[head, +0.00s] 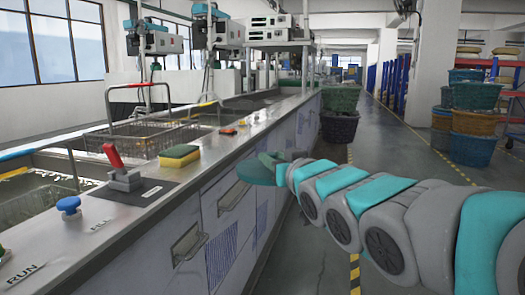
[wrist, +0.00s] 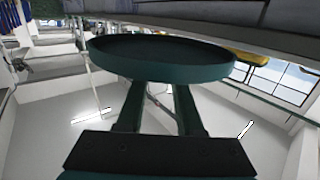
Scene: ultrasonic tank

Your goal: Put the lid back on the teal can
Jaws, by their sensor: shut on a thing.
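A dark teal round lid (wrist: 160,58) is held between the two fingers of my gripper (wrist: 157,88) in the wrist view. The fingers are shut on it, and it looks like a shallow disc. In the head view the lid (head: 258,169) is at the end of my arm, beside the front of the steel counter and near its top edge. My gripper (head: 283,168) is small and partly hidden there. I cannot make out the teal can in either view.
The aisle floor on the right is open.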

